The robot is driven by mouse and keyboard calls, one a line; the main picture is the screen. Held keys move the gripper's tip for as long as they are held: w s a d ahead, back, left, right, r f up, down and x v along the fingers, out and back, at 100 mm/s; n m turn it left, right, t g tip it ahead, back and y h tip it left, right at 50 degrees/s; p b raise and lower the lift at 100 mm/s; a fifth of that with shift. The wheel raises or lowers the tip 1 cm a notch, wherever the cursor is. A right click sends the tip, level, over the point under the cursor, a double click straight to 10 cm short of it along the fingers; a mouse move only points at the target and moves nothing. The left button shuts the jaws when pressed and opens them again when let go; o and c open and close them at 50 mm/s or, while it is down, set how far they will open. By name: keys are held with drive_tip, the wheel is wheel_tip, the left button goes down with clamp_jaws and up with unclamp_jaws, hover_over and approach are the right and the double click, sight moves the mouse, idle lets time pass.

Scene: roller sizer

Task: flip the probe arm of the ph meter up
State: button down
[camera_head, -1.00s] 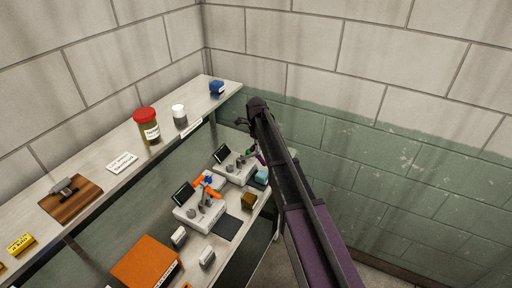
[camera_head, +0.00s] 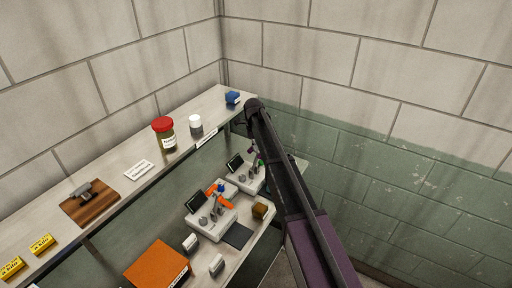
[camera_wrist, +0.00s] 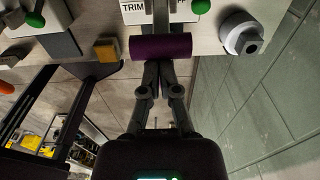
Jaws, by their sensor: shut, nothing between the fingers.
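Two pale bench meters with dark screens stand on the lower shelf in the head view. The nearer meter (camera_head: 213,226) has an orange arm (camera_head: 216,199); the farther meter (camera_head: 244,182) is partly covered by my arm. I cannot read which is the ph meter. In the wrist view, a purple cylindrical bar (camera_wrist: 160,46) lies crosswise at the front of a pale housing marked TRIM, with a green knob (camera_wrist: 201,6) behind. My gripper (camera_wrist: 158,68) is shut and empty, its tips at the bar's near side. Contact cannot be told. The head view hides the fingertips.
A grey round knob or cap (camera_wrist: 240,34) sits right of the bar. A yellow-brown block (camera_head: 260,210) and an orange box (camera_head: 156,262) are on the lower shelf. The upper shelf holds a red-lidded jar (camera_head: 164,132) and a white-capped jar (camera_head: 195,124). Walls close the corner.

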drive_tip(key=shift+w+a, duration=0.35)
drive_tip(key=shift+a, duration=0.3)
drive_tip(key=shift+d+r, duration=0.1)
drive_tip(key=d, duration=0.1)
drive_tip(key=s+d+r+p, duration=0.1)
drive_tip(key=s+d, duration=0.1)
drive_tip(key=d, duration=0.1)
drive_tip(key=shift+s+r+p, duration=0.15)
drive_tip(key=shift+r+p, duration=0.1)
drive_tip(key=shift+p, duration=0.15)
drive_tip(key=a+r+p, duration=0.1)
drive_tip(key=r+p, duration=0.1)
drive_tip(key=w+a+r+p, duration=0.2)
drive_tip(key=r+p, duration=0.1)
drive_tip(key=shift+a+r+p, duration=0.3)
drive_tip(key=shift+a, duration=0.05)
drive_tip(key=shift+w+a+r+p, duration=0.2)
drive_tip(key=shift+a+r+p, duration=0.15)
drive_tip(key=shift+r+p, duration=0.15)
drive_tip(key=shift+w+a+r+p, duration=0.2)
drive_tip(key=shift+a+r+p, duration=0.15)
drive_tip(key=shift+r+p, duration=0.1)
